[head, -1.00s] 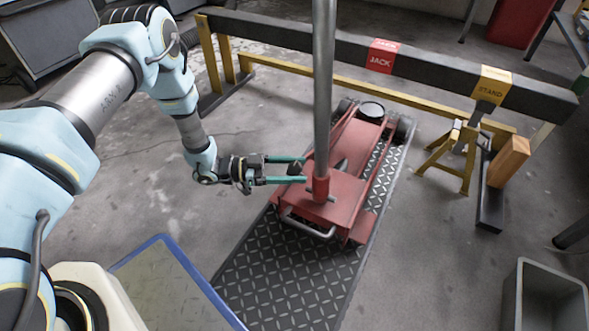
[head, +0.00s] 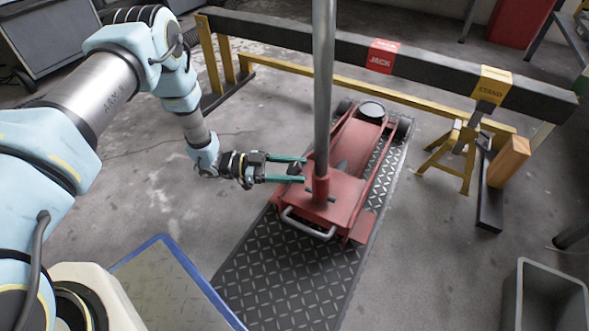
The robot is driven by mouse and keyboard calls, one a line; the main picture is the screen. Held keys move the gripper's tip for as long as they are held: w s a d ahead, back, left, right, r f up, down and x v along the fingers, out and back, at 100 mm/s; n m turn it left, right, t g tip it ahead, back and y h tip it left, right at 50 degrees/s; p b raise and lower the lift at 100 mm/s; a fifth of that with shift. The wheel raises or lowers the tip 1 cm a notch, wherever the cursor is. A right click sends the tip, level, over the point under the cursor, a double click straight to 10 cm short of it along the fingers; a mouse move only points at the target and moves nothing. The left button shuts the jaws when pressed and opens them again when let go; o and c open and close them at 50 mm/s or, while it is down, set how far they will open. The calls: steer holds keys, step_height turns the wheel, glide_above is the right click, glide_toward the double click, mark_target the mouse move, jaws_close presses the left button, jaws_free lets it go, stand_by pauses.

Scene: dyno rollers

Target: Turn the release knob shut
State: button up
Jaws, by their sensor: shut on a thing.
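The red floor jack (head: 345,185) stands on a dark tread-plate mat, with its grey handle pole (head: 323,80) upright in a red socket. The release knob (head: 295,169) is a small dark piece at the left side of the jack, beside the handle socket. My gripper (head: 296,170) reaches in from the left with its two green fingers on either side of the knob, shut on it. The fingers partly hide the knob, and its turn angle cannot be read.
A dark beam (head: 420,75) on yellow supports runs behind the jack, with JACK and STAND labels. A yellow jack stand (head: 455,160) and a wooden block (head: 509,160) are at the right. A grey bin (head: 548,300) is at the lower right. Floor left of the jack is clear.

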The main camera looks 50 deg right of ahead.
steer(key=m+g+y, duration=0.1)
steer(key=m+y, duration=0.3)
steer(key=m, duration=0.1)
steer(key=shift+g+y, duration=0.3)
steer(key=shift+g, duration=0.1)
steer(key=shift+m+y, duration=1.7)
steer(key=shift+m, duration=0.3)
steer(key=shift+w, duration=0.1)
steer(key=o, duration=1.3)
steer(key=shift+o, duration=0.2)
steer(key=p+v, duration=0.3)
steer(key=v, duration=0.7)
steer(key=shift+w+r, duration=0.15)
steer(key=shift+w, duration=0.2)
